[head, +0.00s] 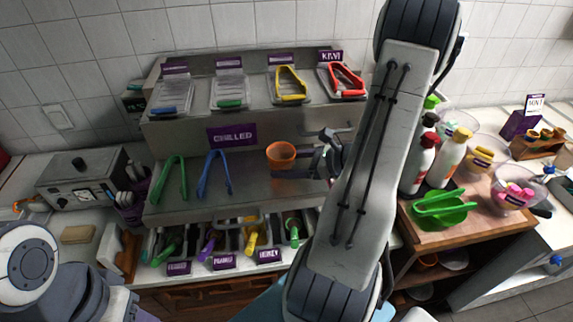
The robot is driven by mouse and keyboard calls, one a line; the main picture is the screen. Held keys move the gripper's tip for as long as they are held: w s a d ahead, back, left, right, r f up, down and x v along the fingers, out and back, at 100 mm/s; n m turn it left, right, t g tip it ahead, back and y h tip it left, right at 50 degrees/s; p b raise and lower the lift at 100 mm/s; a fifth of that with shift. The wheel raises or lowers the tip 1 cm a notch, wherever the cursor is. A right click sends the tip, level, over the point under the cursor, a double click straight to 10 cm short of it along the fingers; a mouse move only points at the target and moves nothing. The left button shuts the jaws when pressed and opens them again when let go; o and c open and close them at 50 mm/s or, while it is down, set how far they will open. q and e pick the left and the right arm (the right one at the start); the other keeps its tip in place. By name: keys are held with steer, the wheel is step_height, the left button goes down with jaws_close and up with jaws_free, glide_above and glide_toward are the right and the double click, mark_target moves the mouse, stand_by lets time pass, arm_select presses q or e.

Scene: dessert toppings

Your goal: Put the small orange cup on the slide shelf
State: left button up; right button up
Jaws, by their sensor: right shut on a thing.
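The small orange cup (281,153) is upright at the right part of the steel middle shelf (250,190), below the "CHILLED" sign. My right gripper (308,160) comes in from the right and is shut on the cup's right side. A dark patch like a shadow or reflection lies just below the cup; I cannot tell whether its base touches the shelf. My right arm crosses the middle of the view and hides the shelf's right end. My left arm shows only at the lower left, and its gripper is out of view.
Green tongs (169,180) and blue tongs (214,174) stand on the shelf left of the cup. Lidded containers line the upper tier, including one with yellow tongs (291,84).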

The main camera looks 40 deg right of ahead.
steer(key=shift+f, duration=0.55)
steer(key=shift+f, duration=0.25)
steer(key=o, duration=1.2)
steer(key=shift+o, duration=0.2)
steer(key=shift+r, duration=0.1)
